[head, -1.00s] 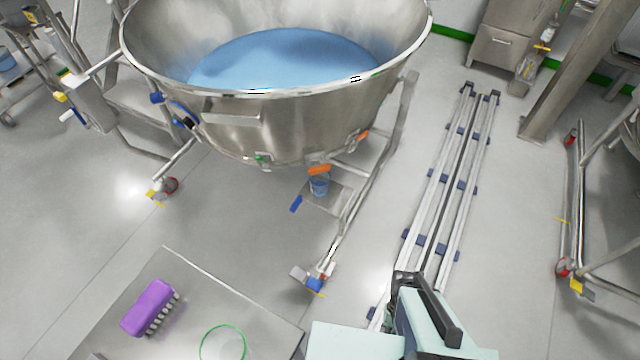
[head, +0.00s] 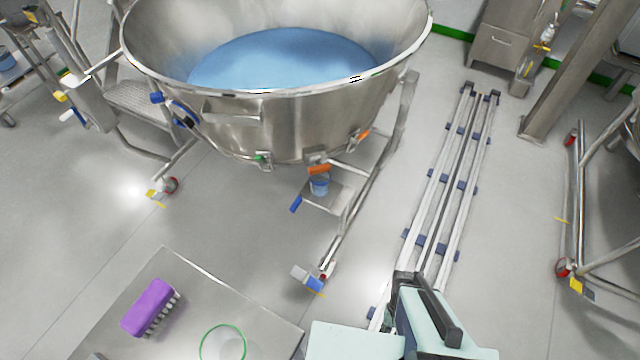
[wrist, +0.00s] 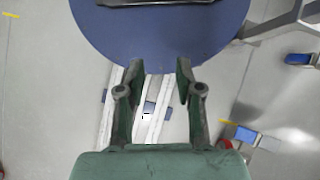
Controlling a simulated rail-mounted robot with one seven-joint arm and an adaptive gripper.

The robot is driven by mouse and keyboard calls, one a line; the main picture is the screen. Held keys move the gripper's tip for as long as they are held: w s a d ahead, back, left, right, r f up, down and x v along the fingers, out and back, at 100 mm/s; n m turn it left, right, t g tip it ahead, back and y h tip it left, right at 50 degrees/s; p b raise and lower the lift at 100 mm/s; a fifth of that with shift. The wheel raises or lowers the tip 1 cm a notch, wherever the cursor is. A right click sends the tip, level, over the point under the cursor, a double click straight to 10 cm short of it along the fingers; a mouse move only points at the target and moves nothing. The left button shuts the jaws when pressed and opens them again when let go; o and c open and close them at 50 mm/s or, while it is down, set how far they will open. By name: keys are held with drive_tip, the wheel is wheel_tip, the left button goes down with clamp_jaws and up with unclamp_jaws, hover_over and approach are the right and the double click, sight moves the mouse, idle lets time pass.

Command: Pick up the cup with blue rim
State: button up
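A second cup, with a green rim (head: 240,332), stands on the metal table at the bottom of the head view. My gripper (wrist: 157,88) shows in the wrist view with its two fingers apart and nothing between them. It is over the floor rails, away from the cup. The cup with blue rim is not in the wrist view.
The steel vat (head: 290,125) with blue contents overhangs the shelf. A purple brush (head: 148,307) lies on the metal table (head: 195,300). Floor rails (head: 452,180) run to the right. A caster (head: 307,279) stands in front of the shelf. Open floor lies left of the shelf.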

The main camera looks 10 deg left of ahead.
drive_tip(key=o, duration=0.9)
